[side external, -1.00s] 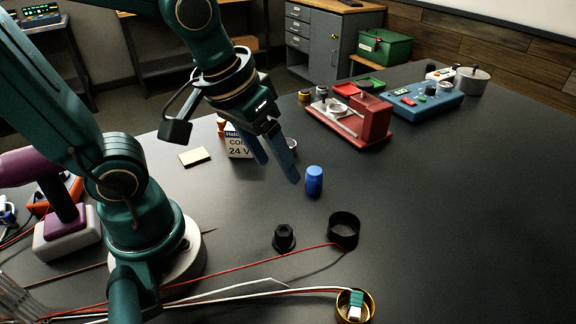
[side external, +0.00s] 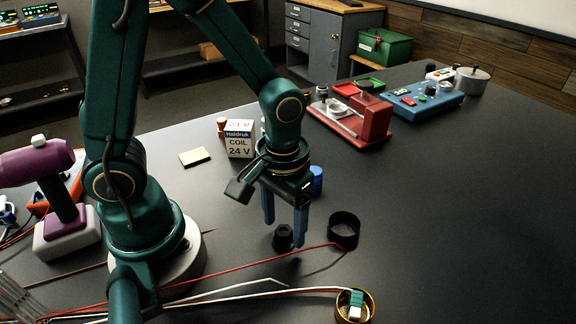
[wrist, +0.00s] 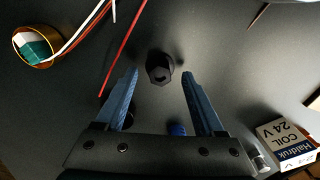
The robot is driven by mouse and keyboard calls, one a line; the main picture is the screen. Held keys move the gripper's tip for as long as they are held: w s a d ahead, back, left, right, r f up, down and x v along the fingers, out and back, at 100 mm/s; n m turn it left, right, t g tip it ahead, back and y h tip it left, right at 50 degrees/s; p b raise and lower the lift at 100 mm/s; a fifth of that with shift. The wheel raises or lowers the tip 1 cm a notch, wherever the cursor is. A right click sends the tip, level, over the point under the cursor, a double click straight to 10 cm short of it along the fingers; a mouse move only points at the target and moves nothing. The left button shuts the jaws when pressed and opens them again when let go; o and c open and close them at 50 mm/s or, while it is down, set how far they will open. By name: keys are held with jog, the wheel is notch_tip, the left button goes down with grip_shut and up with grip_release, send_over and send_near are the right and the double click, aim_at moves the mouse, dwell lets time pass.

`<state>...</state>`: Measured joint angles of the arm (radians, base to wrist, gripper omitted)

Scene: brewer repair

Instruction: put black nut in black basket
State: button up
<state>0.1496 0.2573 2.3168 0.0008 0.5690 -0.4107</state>
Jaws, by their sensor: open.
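The black nut (side external: 283,240) stands on the dark table, a hexagonal piece with a flared base. It also shows in the wrist view (wrist: 160,70), centred just ahead of the fingertips. The black basket (side external: 344,228), a short open black ring, stands to the right of the nut, apart from it, and looks empty. In the wrist view the left finger mostly hides it. My gripper (side external: 285,229) points down with its blue fingers open around the line to the nut. It also shows open and empty in the wrist view (wrist: 160,72).
A red wire (side external: 230,268) and white wires run near the nut. A brass ring (side external: 369,306) holding a green-and-white piece stands at the front. A blue cylinder (side external: 317,179) and the coil box (side external: 239,142) stand behind my gripper.

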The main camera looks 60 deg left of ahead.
aim_at(282, 227)
jog(key=shift+f, duration=0.4)
grip_shut()
jog(key=shift+r, duration=0.2)
jog(key=shift+w+r, duration=0.1)
jog(key=shift+r, duration=0.4)
jog(key=r, duration=0.3)
jog(key=shift+a+r, duration=0.15)
jog(key=shift+a, duration=0.2)
jog(key=s+a+r, duration=0.2)
jog(key=a+r, duration=0.4)
jog(key=a, duration=0.4)
jog(key=w+d+r+m, duration=0.3)
jog(key=w+r, duration=0.2)
jog(key=w, duration=0.2)
jog(key=shift+w+d, duration=0.2)
jog(key=shift+d, duration=0.15)
